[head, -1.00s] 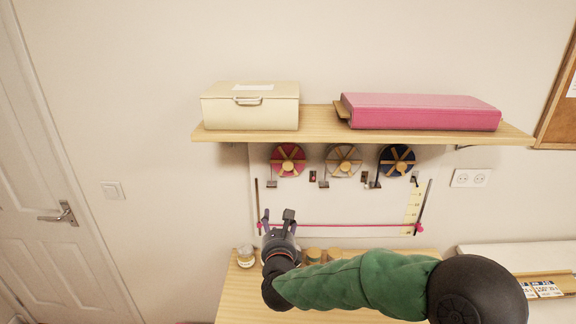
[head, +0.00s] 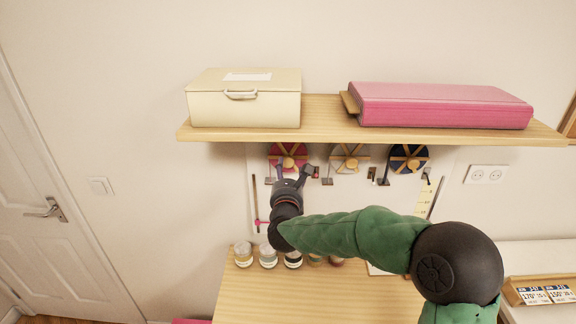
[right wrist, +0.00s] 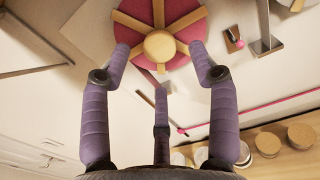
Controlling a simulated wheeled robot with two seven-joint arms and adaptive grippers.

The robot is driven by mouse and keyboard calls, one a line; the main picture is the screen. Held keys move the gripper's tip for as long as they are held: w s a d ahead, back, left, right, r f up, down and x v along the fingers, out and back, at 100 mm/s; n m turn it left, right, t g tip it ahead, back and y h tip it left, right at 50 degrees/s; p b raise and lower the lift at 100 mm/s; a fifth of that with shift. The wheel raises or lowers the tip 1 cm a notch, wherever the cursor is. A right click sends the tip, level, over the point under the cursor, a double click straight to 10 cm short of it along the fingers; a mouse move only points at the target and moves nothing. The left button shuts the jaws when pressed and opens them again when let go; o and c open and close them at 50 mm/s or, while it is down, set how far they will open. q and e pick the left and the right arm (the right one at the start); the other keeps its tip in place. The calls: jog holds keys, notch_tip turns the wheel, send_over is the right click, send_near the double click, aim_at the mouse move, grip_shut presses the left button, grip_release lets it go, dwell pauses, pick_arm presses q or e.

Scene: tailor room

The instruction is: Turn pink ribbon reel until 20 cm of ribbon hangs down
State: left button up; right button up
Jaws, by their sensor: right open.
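The pink ribbon reel (head: 288,152) is mounted below the shelf on the wall board, leftmost of three reels. In the right wrist view the pink reel (right wrist: 186,35) shows tan spokes and a round hub knob (right wrist: 160,45). My right gripper (head: 294,173) is open just in front of and below the reel. In the wrist view its fingers (right wrist: 160,54) spread either side of the knob, with a third finger below; contact cannot be told. A thin pink line (right wrist: 250,122) crosses the board lower down; I cannot tell any hanging ribbon length. My left gripper is out of view.
A grey reel (head: 349,159) and a navy reel (head: 408,159) hang to the right. A yellow scale (head: 427,197) is on the board. Several jars stand on the table (head: 320,295).

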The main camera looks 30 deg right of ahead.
aim_at(288, 164)
jog(key=shift+x, duration=1.7)
jog(key=shift+c, duration=0.2)
jog(key=c, duration=1.1)
